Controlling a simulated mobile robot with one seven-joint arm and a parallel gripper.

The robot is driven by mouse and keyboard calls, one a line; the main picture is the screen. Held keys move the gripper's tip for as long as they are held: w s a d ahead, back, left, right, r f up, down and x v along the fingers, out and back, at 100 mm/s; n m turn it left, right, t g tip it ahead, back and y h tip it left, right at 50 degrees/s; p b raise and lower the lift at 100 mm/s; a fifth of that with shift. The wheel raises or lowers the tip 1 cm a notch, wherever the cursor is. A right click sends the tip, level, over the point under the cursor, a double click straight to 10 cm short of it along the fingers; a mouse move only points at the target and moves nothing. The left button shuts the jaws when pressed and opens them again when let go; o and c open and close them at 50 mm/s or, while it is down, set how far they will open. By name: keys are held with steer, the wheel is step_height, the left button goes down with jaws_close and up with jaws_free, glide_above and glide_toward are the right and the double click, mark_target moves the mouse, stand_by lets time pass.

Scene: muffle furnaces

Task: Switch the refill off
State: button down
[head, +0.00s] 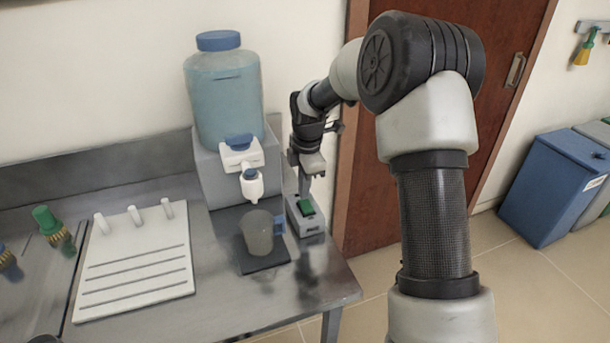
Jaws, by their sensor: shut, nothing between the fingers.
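A small pale switch box (308,228) with a green rocker (305,207) stands on the metal bench to the right of the water dispenser. My gripper (304,188) is shut and empty, pointing down just above the far end of the box, close to the green rocker. I cannot tell whether it touches it. The dispenser has a blue-capped water jug (224,95) on a grey stand and a white tap (251,186) with a blue lever. A grey cup (258,233) with a blue handle stands upright below the tap on a dark pad (265,262).
A white rack board (140,245) with pegs lies on the bench (215,290) at left, beside a green-handled brush (52,226). The wall is close behind the dispenser. A wooden door (490,95) and a blue bin (550,190) are at right.

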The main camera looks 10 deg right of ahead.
mark_target(306, 206)
steer(key=shift+w+f, duration=0.15)
steer(key=shift+f, duration=0.85)
steer(key=shift+r+p, duration=0.1)
steer(key=shift+p, duration=0.35)
steer(key=shift+w+a+g+p, duration=0.1)
steer(key=shift+g+p, duration=0.3)
steer(key=shift+p, duration=0.15)
steer(key=shift+f+b, duration=0.4)
steer(key=shift+s+r, duration=0.15)
steer(key=shift+s, duration=0.65)
steer(key=shift+r, duration=0.1)
